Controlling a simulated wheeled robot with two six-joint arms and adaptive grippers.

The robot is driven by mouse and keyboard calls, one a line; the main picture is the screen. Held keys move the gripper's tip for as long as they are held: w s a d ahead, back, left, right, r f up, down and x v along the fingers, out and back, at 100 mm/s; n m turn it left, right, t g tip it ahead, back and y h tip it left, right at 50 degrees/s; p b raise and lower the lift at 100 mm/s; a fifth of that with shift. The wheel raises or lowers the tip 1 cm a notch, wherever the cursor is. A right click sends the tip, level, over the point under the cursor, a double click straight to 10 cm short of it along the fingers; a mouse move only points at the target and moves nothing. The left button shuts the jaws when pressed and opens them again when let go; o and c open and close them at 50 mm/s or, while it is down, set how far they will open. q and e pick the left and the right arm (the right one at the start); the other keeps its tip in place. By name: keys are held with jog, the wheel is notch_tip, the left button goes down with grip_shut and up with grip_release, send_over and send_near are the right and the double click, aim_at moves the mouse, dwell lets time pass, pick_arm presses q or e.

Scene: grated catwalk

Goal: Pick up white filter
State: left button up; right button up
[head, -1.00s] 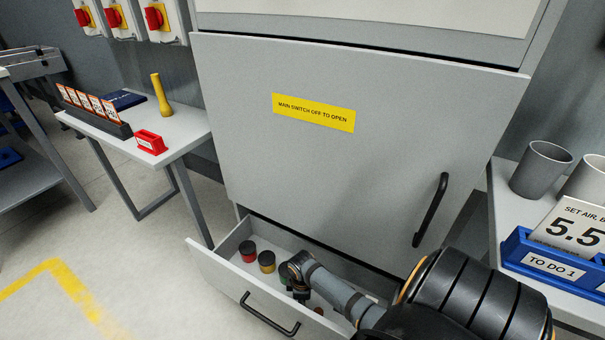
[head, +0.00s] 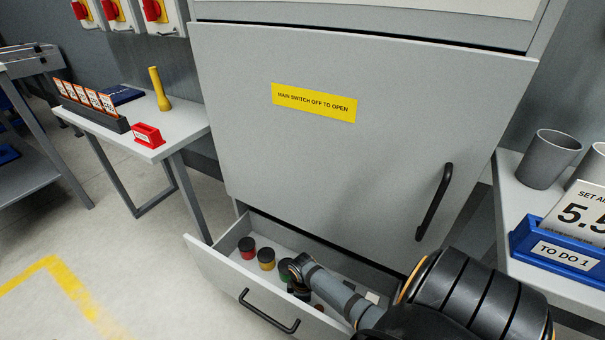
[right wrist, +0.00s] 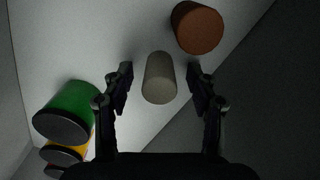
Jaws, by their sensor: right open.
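The white filter (right wrist: 160,78) is a pale, off-white cylinder on the drawer floor in the right wrist view. My right gripper (right wrist: 159,84) is open, with one finger on each side of it and a visible gap to both. In the head view my right gripper (head: 298,275) reaches down into the open drawer (head: 222,272), and I cannot make out the white filter there. My left gripper is not in view.
A green cylinder (right wrist: 68,108) lies left of the gripper and a brown one (right wrist: 197,27) lies beyond it, to the right. Red (head: 247,249) and yellow (head: 266,260) cylinders stand at the drawer's left. The cabinet front (head: 300,170) rises behind the drawer.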

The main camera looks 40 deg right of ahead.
jog(key=shift+c, duration=0.3)
jog(key=c, duration=1)
jog(key=shift+o, duration=0.2)
